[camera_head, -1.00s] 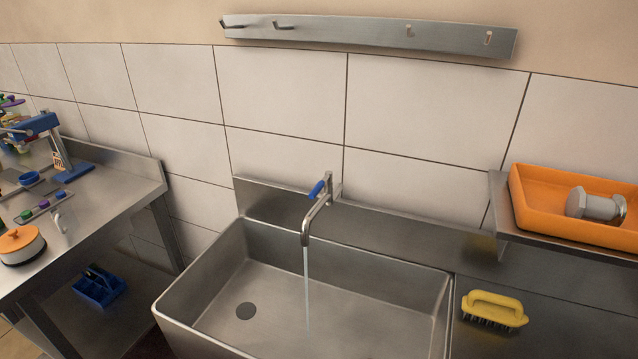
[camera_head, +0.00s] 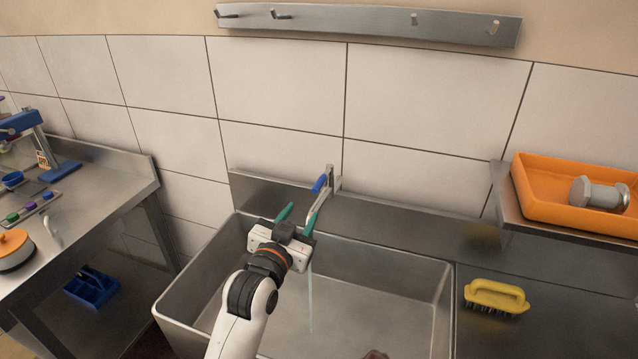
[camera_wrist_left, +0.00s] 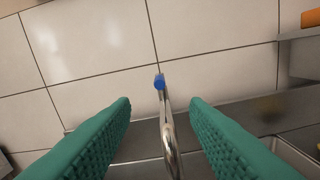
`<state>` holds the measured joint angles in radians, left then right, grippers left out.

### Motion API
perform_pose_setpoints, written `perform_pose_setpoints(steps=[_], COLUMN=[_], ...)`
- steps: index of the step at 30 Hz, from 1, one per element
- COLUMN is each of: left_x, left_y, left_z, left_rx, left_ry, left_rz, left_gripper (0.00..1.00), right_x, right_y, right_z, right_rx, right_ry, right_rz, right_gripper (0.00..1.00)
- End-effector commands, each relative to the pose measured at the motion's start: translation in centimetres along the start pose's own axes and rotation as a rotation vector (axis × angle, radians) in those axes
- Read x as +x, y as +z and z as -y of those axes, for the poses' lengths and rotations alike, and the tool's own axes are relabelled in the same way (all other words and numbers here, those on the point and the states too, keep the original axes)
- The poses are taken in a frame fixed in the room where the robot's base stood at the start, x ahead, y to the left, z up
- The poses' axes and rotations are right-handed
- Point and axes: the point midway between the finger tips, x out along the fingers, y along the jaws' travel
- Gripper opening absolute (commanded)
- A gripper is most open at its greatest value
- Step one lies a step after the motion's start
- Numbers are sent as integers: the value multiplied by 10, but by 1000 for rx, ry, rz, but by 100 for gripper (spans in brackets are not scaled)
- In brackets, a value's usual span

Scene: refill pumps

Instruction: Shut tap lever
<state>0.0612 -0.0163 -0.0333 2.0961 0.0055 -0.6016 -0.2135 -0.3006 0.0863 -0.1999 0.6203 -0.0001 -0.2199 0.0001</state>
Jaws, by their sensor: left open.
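The tap (camera_head: 328,196) stands at the back of the steel sink (camera_head: 400,257), with its blue lever (camera_head: 319,184) at the upper left of its body. Water (camera_head: 310,305) runs down into the sink. My left gripper (camera_head: 298,215) is open and empty over the back of the sink, just in front of the tap, and hides part of the spout. In the left wrist view, the blue lever tip (camera_wrist_left: 159,82) and the tap's pipe (camera_wrist_left: 168,125) appear between the green fingers, with clear gaps on both sides. I cannot see contact. My right gripper is not in view.
A yellow brush (camera_head: 496,297) lies on the counter right of the sink. An orange tray (camera_head: 535,205) holding a grey metal piece (camera_head: 598,194) sits on a raised shelf. A hook rail (camera_head: 370,25) is on the wall. A steel table (camera_head: 100,215) stands at left.

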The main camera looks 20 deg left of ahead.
Motion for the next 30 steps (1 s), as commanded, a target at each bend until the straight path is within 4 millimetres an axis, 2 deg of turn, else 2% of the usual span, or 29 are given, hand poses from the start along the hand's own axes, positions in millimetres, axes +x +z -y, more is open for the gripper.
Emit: perform_pose_setpoints(steps=[5, 15, 21, 30], left_x=[15, 78, 106, 121], left_y=[7, 9, 8, 6], left_z=[-2, -2, -2, -1], left_rx=[2, 0, 1, 2], left_ry=[5, 3, 3, 3], left_rz=[18, 16, 15, 14], left_gripper=[41, 41, 41, 41], right_x=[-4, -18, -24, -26], right_y=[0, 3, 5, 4], right_z=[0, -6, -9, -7], right_rx=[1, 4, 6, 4], right_ry=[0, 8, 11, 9], right_rz=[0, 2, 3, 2], right_gripper=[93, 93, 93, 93])
